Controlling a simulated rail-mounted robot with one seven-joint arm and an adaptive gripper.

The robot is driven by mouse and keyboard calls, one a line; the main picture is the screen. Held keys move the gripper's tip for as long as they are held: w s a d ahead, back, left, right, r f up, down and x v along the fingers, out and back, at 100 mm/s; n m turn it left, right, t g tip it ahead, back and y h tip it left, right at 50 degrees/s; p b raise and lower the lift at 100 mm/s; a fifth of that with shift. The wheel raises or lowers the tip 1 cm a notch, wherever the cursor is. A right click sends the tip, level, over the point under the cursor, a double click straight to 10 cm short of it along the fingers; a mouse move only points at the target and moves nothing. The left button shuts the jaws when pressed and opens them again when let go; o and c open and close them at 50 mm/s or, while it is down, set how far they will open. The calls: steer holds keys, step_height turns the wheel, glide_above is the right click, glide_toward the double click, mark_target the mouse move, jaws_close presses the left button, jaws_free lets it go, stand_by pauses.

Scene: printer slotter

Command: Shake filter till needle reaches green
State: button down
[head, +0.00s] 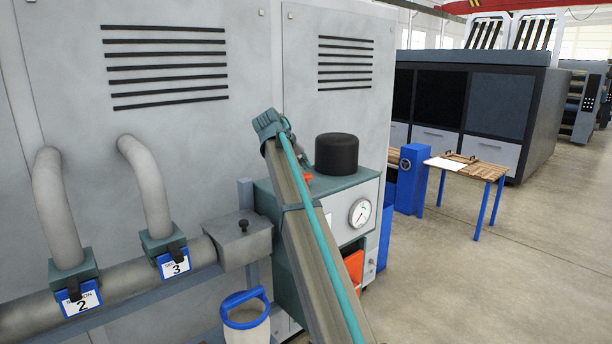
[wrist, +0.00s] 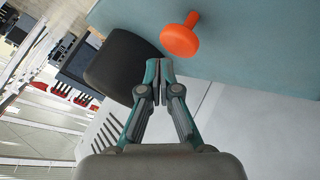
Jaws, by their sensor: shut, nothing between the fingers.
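A white round gauge (head: 360,212) is on the grey front of a teal-topped cabinet (head: 366,192). Its dark needle is too small to read against any green zone. An orange knob (head: 305,177) on the cabinet top shows partly past my arm. In the wrist view the orange knob (wrist: 180,40) has a round head on a short stem against the teal surface. My gripper (wrist: 158,78) is shut and empty, its tips close to the knob in the picture, with a visible gap. No part is labelled as the filter.
A black cylinder (head: 337,153) stands on the cabinet top; it also shows beside my fingers in the wrist view (wrist: 122,66). An orange-red part (head: 354,268) is low on the cabinet. The floor to the right is open.

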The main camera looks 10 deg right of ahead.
mark_target(305, 174)
steer(key=shift+f, duration=0.4)
steer(key=shift+f+b, duration=0.55)
steer(key=shift+f, duration=0.9)
stand_by(1.5)
steer(key=shift+r, duration=0.15)
steer(key=shift+r+p, duration=0.75)
steer(key=shift+r, duration=1)
steer(key=shift+r+p, duration=0.9)
steer(key=shift+r, duration=1.65)
